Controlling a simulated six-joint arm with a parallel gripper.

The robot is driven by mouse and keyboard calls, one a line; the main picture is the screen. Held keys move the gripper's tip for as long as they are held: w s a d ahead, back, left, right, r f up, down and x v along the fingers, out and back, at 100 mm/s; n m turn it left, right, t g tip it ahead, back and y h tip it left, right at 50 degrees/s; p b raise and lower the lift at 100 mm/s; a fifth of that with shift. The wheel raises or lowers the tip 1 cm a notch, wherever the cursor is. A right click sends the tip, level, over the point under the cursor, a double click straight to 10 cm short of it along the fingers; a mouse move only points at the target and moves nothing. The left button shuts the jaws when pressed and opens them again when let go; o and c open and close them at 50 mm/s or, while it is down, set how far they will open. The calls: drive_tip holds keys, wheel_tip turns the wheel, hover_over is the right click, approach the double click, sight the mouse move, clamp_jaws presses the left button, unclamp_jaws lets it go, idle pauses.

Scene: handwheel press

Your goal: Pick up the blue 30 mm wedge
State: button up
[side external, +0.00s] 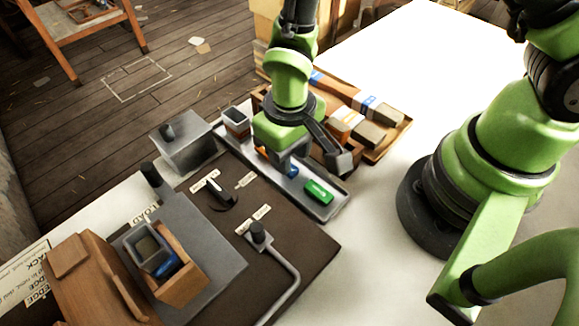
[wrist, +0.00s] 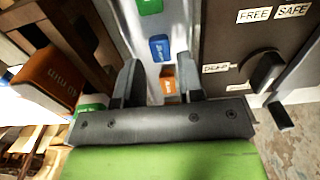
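The blue wedge (wrist: 159,47) lies in a narrow grey metal tray (wrist: 133,25), between a green wedge (wrist: 150,5) and an orange wedge (wrist: 168,79). In the side view the blue wedge (side external: 292,171) is mostly hidden behind my gripper, with the green wedge (side external: 318,192) nearer the tray's front end. My gripper (side external: 312,163) is over the tray with its fingers apart. In the wrist view my gripper (wrist: 160,78) is open and empty; the orange wedge shows between its fingers and the blue wedge just beyond the fingertips.
A wooden crate (side external: 402,128) with several labelled blocks stands beside the tray. On the other side, a dark panel (side external: 285,250) carries a black lever (side external: 222,197) and a knobbed handle (side external: 258,236). A grey box (side external: 187,146) stands behind the panel. The white table is clear towards my base.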

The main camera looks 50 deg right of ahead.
drive_tip(key=shift+f, duration=1.55)
drive_tip(key=shift+c, duration=0.2)
clamp_jaws()
drive_tip(key=shift+r, duration=0.15)
